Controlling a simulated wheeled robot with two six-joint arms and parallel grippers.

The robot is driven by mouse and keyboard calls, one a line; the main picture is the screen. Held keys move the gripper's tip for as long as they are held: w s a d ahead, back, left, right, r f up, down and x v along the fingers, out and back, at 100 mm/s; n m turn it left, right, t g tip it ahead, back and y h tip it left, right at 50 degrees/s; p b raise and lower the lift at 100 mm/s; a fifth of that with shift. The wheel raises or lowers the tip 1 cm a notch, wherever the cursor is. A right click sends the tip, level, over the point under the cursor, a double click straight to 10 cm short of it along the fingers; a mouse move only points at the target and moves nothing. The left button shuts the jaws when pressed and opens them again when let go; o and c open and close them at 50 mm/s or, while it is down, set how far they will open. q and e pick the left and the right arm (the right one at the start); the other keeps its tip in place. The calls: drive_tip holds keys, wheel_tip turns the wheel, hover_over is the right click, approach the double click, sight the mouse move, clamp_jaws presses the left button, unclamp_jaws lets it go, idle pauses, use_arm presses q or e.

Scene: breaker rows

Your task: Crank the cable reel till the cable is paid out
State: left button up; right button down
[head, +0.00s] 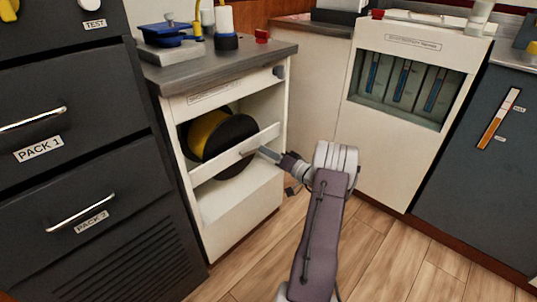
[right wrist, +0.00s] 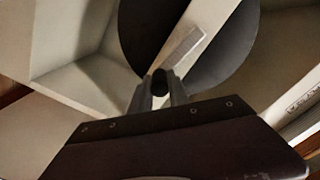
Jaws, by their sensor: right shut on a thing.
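The cable reel (head: 235,132) sits in the open bay of a white cabinet, with a black round flange and yellow cable (head: 205,130) wound behind it. A pale bar runs across the front of the flange. My right gripper (head: 262,151) reaches in from the right to the front of the reel. The rest of the crank is hidden by the fingers. My left gripper is out of view.
Dark drawers labelled PACK 1 (head: 75,110) and PACK 2 stand close on the left. A blue device (head: 172,36) is on the grey top of the reel cabinet (head: 225,62). A white cabinet with a gauge window (head: 408,90) stands right. Wooden floor (head: 400,255) is clear in front.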

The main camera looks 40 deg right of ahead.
drive_tip(key=c, duration=1.3)
unclamp_jaws()
drive_tip(key=shift+o, duration=0.2)
drive_tip(key=shift+s, duration=0.1)
drive_tip(key=s+p, duration=0.4)
drive_tip(key=s, duration=0.5)
drive_tip(key=shift+d, duration=0.3)
